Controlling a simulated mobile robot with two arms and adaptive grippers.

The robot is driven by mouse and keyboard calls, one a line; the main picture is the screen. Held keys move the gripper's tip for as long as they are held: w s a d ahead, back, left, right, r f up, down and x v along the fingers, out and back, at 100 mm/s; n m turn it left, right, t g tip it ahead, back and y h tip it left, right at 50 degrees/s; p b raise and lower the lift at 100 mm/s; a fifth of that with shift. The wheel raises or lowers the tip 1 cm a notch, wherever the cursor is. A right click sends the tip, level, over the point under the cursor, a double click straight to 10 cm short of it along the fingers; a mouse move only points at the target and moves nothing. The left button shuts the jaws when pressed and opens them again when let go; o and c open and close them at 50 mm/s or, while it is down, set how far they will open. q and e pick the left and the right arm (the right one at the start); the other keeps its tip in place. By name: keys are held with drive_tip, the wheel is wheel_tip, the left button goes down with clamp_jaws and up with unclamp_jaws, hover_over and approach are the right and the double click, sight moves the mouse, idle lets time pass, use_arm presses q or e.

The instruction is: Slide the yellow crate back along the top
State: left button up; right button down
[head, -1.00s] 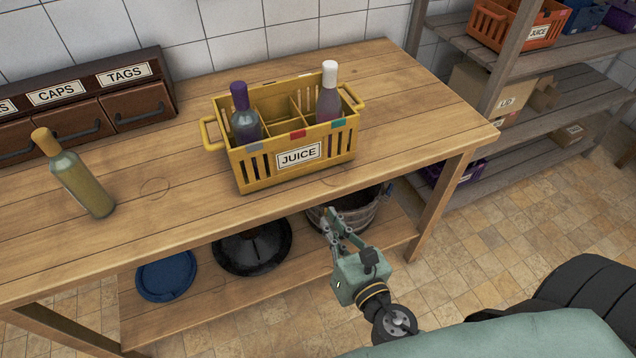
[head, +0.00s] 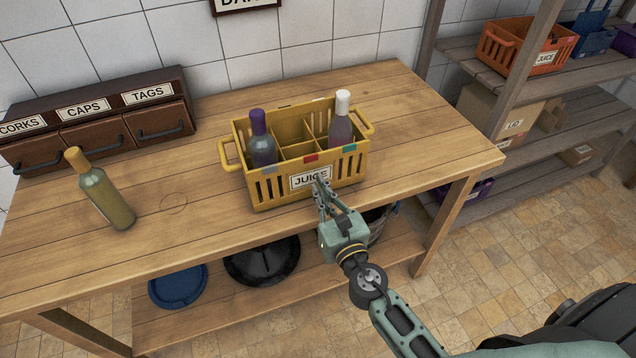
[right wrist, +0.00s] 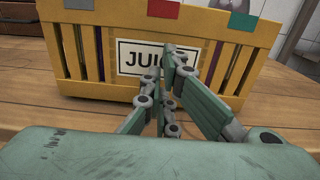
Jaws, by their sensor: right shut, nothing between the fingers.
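The yellow crate (head: 265,193) stands upright on the wooden table top (head: 400,115), its JUICE label facing me. It has several compartments. A purple-capped bottle (head: 262,145) stands in its left part and a white-capped bottle (head: 341,125) in its right part. My right gripper (head: 318,184) is shut and empty, its tips at the label on the crate's front wall. In the right wrist view the fingertips (right wrist: 170,52) overlap the label on the crate (right wrist: 205,80); I cannot tell whether they touch it. My left gripper is not in view.
A yellow-capped bottle (head: 103,193) stands on the table to the left. A drawer box (head: 95,118) stands at the back left. Bare table lies behind the crate, up to the tiled wall. A shelf (head: 470,62) with an orange crate (head: 525,45) stands to the right.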

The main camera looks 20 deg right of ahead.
drive_tip(key=shift+w, duration=0.75)
drive_tip(key=shift+w, duration=0.1)
